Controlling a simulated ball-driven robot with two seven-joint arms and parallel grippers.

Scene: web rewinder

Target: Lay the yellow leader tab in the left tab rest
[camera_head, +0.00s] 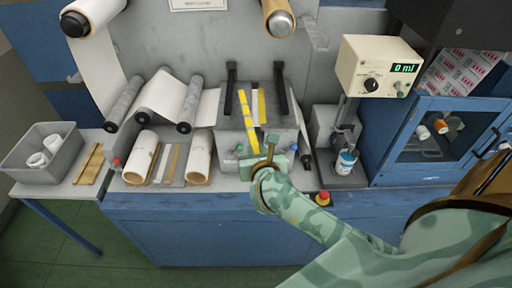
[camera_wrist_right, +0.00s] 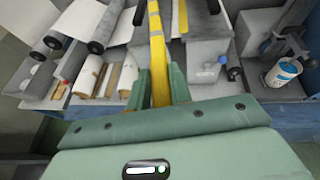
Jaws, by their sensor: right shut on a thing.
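A yellow leader tab (camera_head: 248,121), a long narrow strip with dark marks, stands out from my right gripper (camera_head: 262,160) over the grey block (camera_head: 228,122). My right gripper is shut on its near end; the fingers (camera_wrist_right: 157,88) grip it on both sides in the right wrist view, where the strip (camera_wrist_right: 157,50) runs up and away. A second yellow strip (camera_head: 261,107) lies on the block to its right, apart from the held one. A pale strip shows between them. I cannot tell which part is the left tab rest. My left gripper is not in view.
Dark upright arms (camera_head: 231,88) flank the block. Paper rolls (camera_head: 140,157) and rollers stand to the left, with a grey bin (camera_head: 45,150) beyond. A cream control box (camera_head: 377,67), a bottle (camera_head: 346,162) and a red button (camera_head: 324,198) are to the right.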

